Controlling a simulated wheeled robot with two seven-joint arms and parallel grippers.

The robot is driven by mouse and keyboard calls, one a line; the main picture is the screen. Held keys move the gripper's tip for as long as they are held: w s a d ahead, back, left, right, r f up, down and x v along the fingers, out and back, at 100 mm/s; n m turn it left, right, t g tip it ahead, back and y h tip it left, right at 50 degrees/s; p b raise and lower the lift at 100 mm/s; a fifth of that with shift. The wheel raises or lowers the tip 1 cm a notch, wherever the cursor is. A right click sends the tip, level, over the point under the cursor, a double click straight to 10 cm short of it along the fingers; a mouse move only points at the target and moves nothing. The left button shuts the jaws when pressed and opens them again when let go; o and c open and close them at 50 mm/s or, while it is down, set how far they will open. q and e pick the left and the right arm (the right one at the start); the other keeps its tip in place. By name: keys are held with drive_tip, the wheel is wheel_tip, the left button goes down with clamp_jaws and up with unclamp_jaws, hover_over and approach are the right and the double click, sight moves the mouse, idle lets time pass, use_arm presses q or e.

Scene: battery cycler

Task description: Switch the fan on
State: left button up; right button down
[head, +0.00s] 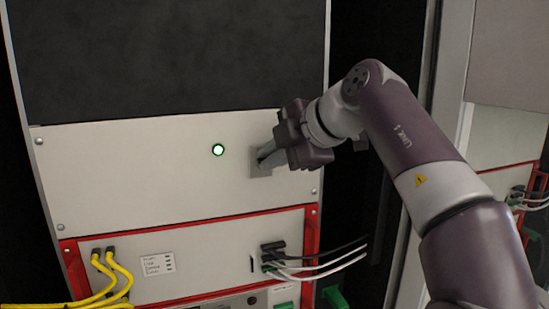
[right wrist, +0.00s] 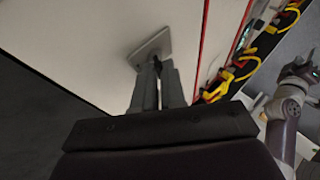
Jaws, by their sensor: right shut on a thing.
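The fan's switch plate (head: 256,165) is a small grey square on the pale front panel (head: 130,175). A round green light (head: 218,150), lit, sits to its left. My right gripper (head: 265,159) has its fingertips at the plate, shut on a small part there that the fingers mostly hide. In the right wrist view the plate (right wrist: 150,49) shows just beyond the two close fingers (right wrist: 158,72). Which way the switch points cannot be seen. Another arm, apparently my left, shows at the right of the wrist view with its gripper (right wrist: 300,70), too small to read.
Below the panel is a red-framed unit (head: 190,262) with yellow cables (head: 118,275) at left and black and white cables (head: 320,262) sticking out at right. A dark panel (head: 170,60) is above. The pale panel is clear left of the light.

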idle(0.4)
drive_tip(key=c, duration=1.3)
unclamp_jaws()
drive_tip(key=shift+a, duration=0.1)
drive_tip(key=shift+o, duration=0.5)
drive_tip(key=shift+s+r, duration=0.1)
